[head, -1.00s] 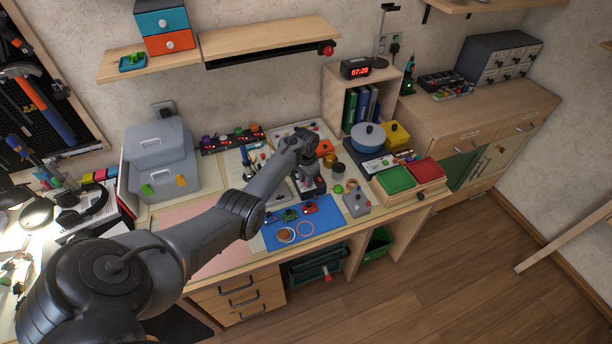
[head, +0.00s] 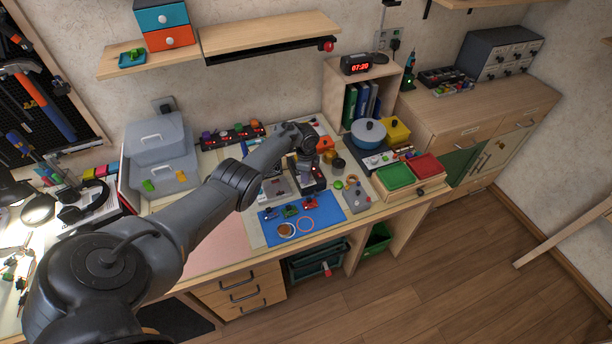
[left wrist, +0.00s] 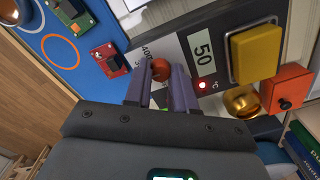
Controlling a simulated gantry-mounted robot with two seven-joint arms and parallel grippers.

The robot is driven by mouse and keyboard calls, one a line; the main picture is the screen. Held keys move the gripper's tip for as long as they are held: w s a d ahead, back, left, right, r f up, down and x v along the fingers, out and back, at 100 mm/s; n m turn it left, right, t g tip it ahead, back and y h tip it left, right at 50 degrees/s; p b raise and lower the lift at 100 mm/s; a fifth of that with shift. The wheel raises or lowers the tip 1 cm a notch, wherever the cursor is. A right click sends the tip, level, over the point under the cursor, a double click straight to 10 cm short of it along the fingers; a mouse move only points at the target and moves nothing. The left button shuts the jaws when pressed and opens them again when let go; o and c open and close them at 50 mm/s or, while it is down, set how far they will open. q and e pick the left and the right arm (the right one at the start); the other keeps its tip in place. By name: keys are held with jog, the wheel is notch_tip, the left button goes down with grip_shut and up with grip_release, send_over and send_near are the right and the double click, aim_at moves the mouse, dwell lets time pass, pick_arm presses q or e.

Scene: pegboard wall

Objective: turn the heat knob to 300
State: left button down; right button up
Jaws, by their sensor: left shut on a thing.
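The heat knob (left wrist: 161,69) is a small reddish-orange knob in the left wrist view. It sits on a dark and grey panel (left wrist: 178,50) with printed numbers; "400" is partly readable beside it. A display (left wrist: 203,49) on this panel reads 50, with a lit red lamp and "°C" near it. My left gripper (left wrist: 162,88) is shut on the knob, one purple-grey finger on each side. The fingers hide part of the dial scale, and I cannot read the knob's pointer. In the head view my left gripper (head: 307,172) is at the station on the bench. My right gripper is out of view.
A blue mat (head: 270,232) with small boards lies in front. A grey box (head: 357,197) stands to the right.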

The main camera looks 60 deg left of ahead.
pick_arm(q)
jog(key=m+b, duration=0.1)
jog(key=m, duration=0.2)
jog(key=shift+m, duration=0.5)
jog(key=c, duration=0.9)
grip_release()
jog(key=shift+c, duration=0.2)
